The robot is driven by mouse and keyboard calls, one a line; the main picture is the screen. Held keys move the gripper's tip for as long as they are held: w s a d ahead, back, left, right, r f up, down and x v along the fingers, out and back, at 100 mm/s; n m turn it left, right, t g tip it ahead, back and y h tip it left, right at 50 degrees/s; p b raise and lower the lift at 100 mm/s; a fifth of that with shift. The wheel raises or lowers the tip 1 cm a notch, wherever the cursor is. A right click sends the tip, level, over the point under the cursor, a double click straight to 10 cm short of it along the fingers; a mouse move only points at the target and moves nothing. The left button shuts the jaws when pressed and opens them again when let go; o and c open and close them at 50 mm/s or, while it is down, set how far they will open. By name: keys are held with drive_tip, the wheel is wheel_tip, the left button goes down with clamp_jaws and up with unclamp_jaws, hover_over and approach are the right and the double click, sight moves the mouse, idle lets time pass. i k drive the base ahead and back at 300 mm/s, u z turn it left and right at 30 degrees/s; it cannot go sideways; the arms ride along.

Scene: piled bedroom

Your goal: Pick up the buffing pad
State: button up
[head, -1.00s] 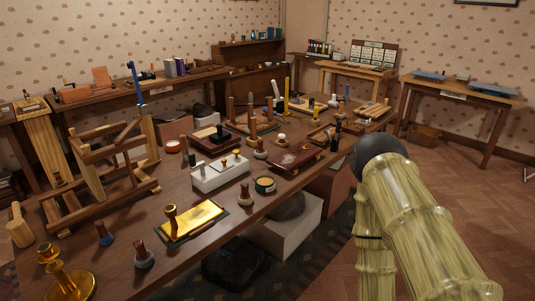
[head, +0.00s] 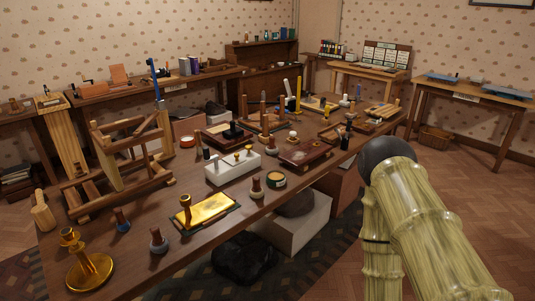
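I cannot tell for sure which object is the buffing pad. Small handled tools stand on the long wooden table (head: 130,262): one with a grey base (head: 158,241), one with a blue base (head: 122,222) and one with a brown handle (head: 257,188). A gold plate (head: 216,208) on a dark base has a knobbed handle standing at its left. A round green-sided tin (head: 276,181) is near the front edge. My arm rises at the right, in front of the floor and clear of these things. My gripper is not in view.
A wooden press frame (head: 120,170) and a brass candlestick (head: 88,268) stand at the table's left. A white box (head: 232,170) and a dark red board (head: 305,153) crowd its middle. A pale block (head: 297,228) is under the table. The right floor is open.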

sight(272, 149)
drive_tip(key=k, duration=1.1)
drive_tip(key=z, duration=0.85)
drive_tip(key=i, duration=2.05)
drive_tip(key=u, duration=1.1)
drive_tip(key=i, duration=0.55)
drive_tip(key=u, duration=0.55)
